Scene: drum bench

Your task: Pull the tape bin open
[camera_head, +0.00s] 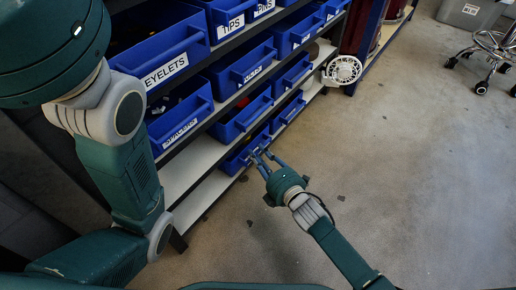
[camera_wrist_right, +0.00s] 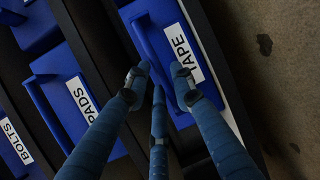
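The tape bin (camera_wrist_right: 160,42) is blue with a white TAPE label (camera_wrist_right: 183,52) on its front, seen in the right wrist view. It sits low in the rack; in the head view the lower blue bin (camera_head: 239,158) at my right gripper appears to be it. My right gripper (camera_head: 261,157) reaches down to its front. In the wrist view the fingertips (camera_wrist_right: 159,76) are apart, on either side of the bin's front bar, with the third finger below. I cannot tell whether they touch it. My left arm shows at the left of the head view, but its gripper does not.
A white wheel-like object (camera_head: 343,70) is at the rack's far end. The floor (camera_head: 400,170) to the right is clear.

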